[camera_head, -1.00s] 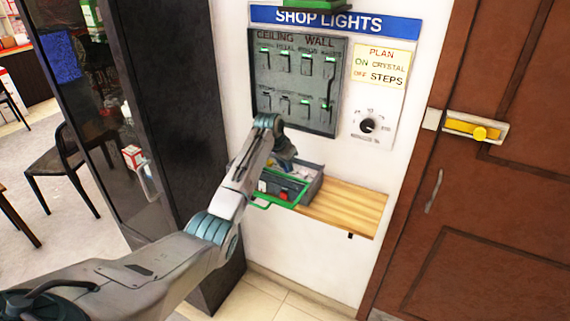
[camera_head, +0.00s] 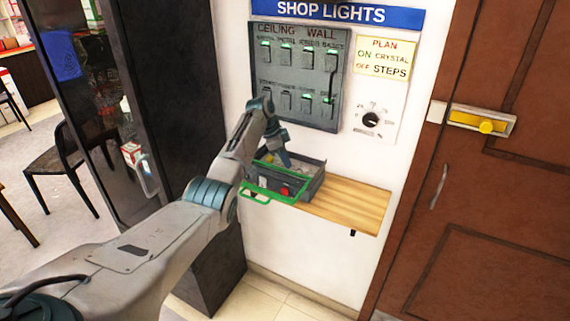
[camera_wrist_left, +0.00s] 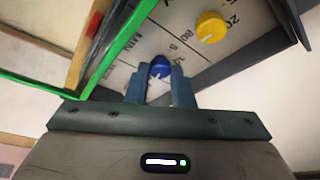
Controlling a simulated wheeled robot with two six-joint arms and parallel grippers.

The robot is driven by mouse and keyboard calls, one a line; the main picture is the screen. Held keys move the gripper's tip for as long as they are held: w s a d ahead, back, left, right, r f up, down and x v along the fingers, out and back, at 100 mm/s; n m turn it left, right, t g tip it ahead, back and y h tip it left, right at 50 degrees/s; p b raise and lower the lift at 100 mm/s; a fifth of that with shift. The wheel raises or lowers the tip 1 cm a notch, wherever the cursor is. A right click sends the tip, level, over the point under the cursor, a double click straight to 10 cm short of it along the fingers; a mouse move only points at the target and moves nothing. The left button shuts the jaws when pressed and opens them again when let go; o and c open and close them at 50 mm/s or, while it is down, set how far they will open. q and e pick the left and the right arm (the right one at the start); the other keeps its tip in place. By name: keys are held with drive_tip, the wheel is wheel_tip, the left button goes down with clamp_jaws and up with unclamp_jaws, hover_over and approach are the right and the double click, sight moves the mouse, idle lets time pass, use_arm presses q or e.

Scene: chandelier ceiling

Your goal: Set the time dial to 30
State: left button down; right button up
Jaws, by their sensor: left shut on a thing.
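A grey box (camera_head: 312,188) with a green handle (camera_head: 256,199) sits on the wall shelf, open at the top. In the left wrist view its panel (camera_wrist_left: 190,65) carries a blue knob (camera_wrist_left: 160,67) and a yellow knob (camera_wrist_left: 211,27), with printed numbers and the word MIN. My left gripper (camera_head: 287,162) reaches down into the box. In the left wrist view my left gripper (camera_wrist_left: 160,77) is shut on the blue knob, with a finger on each side. I cannot clearly read the blue knob's setting. My right gripper is not in view.
The wooden shelf (camera_head: 350,203) is bare to the right of the box. Above it are a switch panel (camera_head: 297,75) and a black wall dial (camera_head: 370,119). A brown door (camera_head: 500,200) stands at the right, a dark cabinet (camera_head: 175,90) at the left.

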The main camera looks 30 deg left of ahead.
use_arm(q)
drive_tip(key=shift+w+a+m+g+b, duration=0.1)
drive_tip(key=shift+m+g+b, duration=0.4)
drive_tip(key=shift+m+b, duration=0.55)
drive_tip(key=shift+r, duration=0.1)
drive_tip(key=c, duration=1.3)
unclamp_jaws()
drive_tip(key=shift+o, duration=0.2)
drive_tip(key=b+v, duration=0.3)
drive_tip(key=v, duration=0.7)
drive_tip(key=shift+a+r, duration=0.3)
drive_tip(key=shift+a, duration=0.05)
